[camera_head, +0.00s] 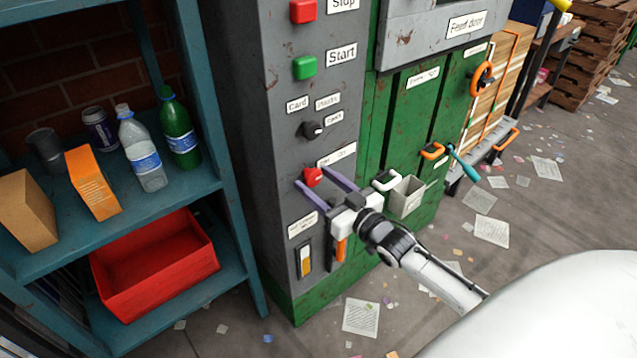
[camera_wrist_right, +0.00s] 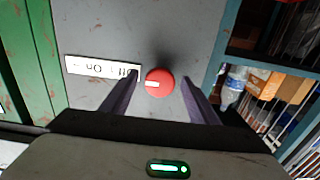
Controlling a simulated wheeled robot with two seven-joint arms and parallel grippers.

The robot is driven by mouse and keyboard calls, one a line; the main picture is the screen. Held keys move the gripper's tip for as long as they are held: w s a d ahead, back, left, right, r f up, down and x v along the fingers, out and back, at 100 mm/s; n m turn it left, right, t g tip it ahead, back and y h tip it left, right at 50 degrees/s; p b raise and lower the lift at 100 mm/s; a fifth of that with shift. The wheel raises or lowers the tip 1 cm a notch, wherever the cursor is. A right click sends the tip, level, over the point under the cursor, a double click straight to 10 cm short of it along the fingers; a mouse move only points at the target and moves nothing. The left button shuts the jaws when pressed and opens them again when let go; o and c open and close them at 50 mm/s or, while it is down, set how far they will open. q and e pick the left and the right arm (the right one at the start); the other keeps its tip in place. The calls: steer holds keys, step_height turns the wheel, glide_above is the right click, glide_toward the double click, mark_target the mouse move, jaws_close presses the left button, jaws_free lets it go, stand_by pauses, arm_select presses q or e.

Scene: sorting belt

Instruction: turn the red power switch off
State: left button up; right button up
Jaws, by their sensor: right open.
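The red power switch (camera_head: 313,176) is a small round knob on the grey control panel, below the black selector knob. In the right wrist view the red switch (camera_wrist_right: 159,83) shows a white pointer mark toward the left, beside a label (camera_wrist_right: 103,67) that reads On and Off. My right gripper (camera_head: 325,180) is open, its two purple fingers on either side of the switch. In the right wrist view its fingers (camera_wrist_right: 160,95) stand apart with the knob between them; I cannot tell whether they touch it. My left gripper is not in view.
The panel also carries a red stop button (camera_head: 303,11), a green start button (camera_head: 304,68) and a black selector knob (camera_head: 312,130). A blue shelf (camera_head: 120,228) with bottles and boxes stands left. A small grey bin (camera_head: 406,197) hangs on the green door, right of the gripper.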

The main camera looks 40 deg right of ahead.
steer(key=shift+c, duration=0.3)
steer(key=c, duration=1)
steer(key=shift+o, duration=0.2)
steer(key=shift+n, duration=0.4)
steer(key=n+p, duration=0.1)
steer(key=n, duration=0.2)
steer(key=shift+n, duration=0.3)
steer(key=n+p, duration=0.1)
steer(key=n, duration=0.3)
steer(key=shift+n, duration=0.3)
steer(key=n, duration=0.4)
steer(key=shift+d+n, duration=0.1)
steer(key=shift+n, duration=0.2)
steer(key=shift+n+b, duration=0.7)
steer(key=shift+n, duration=1.5)
